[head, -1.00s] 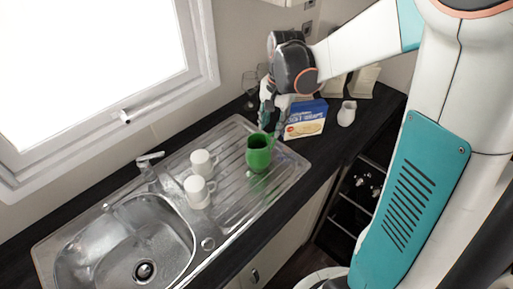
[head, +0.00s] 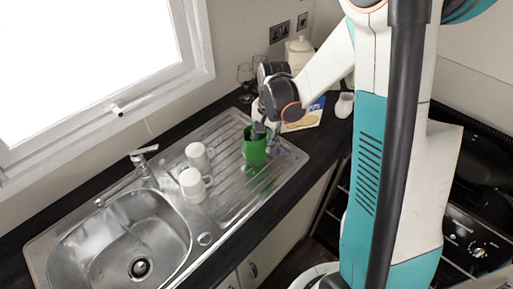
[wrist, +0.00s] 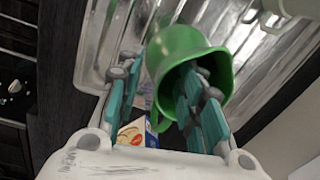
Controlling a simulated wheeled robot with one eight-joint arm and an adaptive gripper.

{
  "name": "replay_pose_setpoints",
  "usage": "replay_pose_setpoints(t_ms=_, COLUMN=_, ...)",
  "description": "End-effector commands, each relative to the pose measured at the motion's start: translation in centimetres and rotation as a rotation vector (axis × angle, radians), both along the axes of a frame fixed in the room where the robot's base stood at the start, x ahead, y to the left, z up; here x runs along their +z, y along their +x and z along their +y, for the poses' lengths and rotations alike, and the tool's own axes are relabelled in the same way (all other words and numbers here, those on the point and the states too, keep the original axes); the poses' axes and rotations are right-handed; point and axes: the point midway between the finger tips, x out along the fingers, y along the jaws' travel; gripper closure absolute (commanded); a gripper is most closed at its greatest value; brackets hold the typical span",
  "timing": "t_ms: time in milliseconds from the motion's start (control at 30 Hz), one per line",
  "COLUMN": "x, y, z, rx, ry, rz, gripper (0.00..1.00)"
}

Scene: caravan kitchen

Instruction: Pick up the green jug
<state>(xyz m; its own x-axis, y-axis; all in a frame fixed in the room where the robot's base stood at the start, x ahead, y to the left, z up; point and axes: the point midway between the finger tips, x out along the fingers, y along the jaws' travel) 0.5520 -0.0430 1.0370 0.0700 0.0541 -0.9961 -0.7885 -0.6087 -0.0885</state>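The green jug (head: 253,152) stands on the ribbed draining board of the sink, right of two white mugs. In the wrist view the jug (wrist: 180,47) shows its open mouth towards me. My gripper (head: 268,131) is above and at the jug's right side. In the wrist view my gripper (wrist: 157,88) is open, with one teal finger reaching into the jug's mouth and the other outside it to the left. The jug's wall lies between the fingers. I cannot tell whether either finger touches it. The fingertips are partly hidden by the jug in the head view.
White mugs (head: 194,184) stand left of the jug on the draining board (head: 228,203). A blue and yellow box (head: 306,115), a small white jug (head: 344,105) and wine glasses (head: 244,76) are behind. The sink bowl (head: 120,235) is empty at the left.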

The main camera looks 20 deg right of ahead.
Motion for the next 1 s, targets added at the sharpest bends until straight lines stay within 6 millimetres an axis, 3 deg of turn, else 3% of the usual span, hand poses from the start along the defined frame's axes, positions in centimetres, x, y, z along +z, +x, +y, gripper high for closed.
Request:
replay_pose_setpoints(t_ms=133, x=0.0, y=0.0, z=0.0, rx=0.000, ry=0.000, rz=0.000, gripper=0.66)
replay_pose_setpoints(t_ms=300, x=0.1, y=0.0, z=0.0, rx=0.000, ry=0.000, rz=0.000, gripper=1.00)
replay_pose_setpoints(t_ms=767, x=0.3, y=0.0, z=0.0, rx=0.000, ry=0.000, rz=0.000, gripper=1.00)
replay_pose_setpoints(t_ms=1000, x=3.0, y=-0.1, z=0.0, rx=0.000, ry=0.000, rz=0.000, gripper=1.00)
